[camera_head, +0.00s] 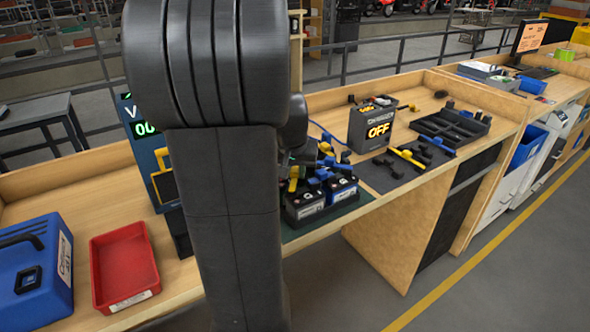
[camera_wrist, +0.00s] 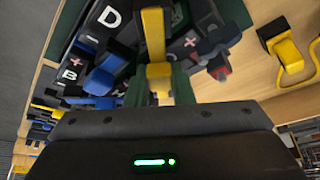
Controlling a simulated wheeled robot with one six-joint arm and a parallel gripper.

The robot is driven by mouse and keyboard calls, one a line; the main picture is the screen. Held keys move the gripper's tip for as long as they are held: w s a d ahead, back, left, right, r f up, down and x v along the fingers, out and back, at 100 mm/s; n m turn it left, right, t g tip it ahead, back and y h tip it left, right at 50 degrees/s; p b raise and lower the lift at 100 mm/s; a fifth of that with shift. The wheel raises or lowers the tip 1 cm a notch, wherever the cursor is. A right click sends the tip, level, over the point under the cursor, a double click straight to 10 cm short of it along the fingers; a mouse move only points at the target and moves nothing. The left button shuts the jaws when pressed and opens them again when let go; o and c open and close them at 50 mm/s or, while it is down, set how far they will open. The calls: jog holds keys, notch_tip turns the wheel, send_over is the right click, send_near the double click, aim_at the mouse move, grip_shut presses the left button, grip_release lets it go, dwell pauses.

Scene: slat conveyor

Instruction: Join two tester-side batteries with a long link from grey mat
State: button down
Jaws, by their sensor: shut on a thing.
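My gripper (camera_wrist: 160,84) is shut on a yellow link (camera_wrist: 153,24), held over the batteries. In the head view the gripper is mostly hidden behind my arm. The batteries (camera_head: 342,189) stand close together in a dark tray, with blue and black pieces on top. In the wrist view, one battery (camera_wrist: 112,16) shows the letter D and another (camera_wrist: 72,75) the letter B. I cannot tell whether the held link touches any terminal. The grey mat (camera_head: 378,181) lies to the right of the batteries, with yellow and black links (camera_head: 408,157) on it. The tester (camera_head: 148,140) is partly hidden by my arm.
A red tray (camera_head: 124,267) and a blue case (camera_head: 35,270) are at the left. Blue pieces (camera_wrist: 100,75) crowd beside the held link.

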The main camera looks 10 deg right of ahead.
jog(key=shift+f, duration=0.2)
jog(key=c, duration=1.2)
grip_release()
jog(key=shift+o, duration=0.2)
jog(key=shift+r, duration=0.15)
jog(key=v, duration=1.3)
jog(key=shift+r, duration=0.35)
jog(key=shift+f, duration=0.1)
jog(key=x, duration=1.3)
jog(key=shift+f, duration=0.4)
jog(key=shift+r, duration=0.35)
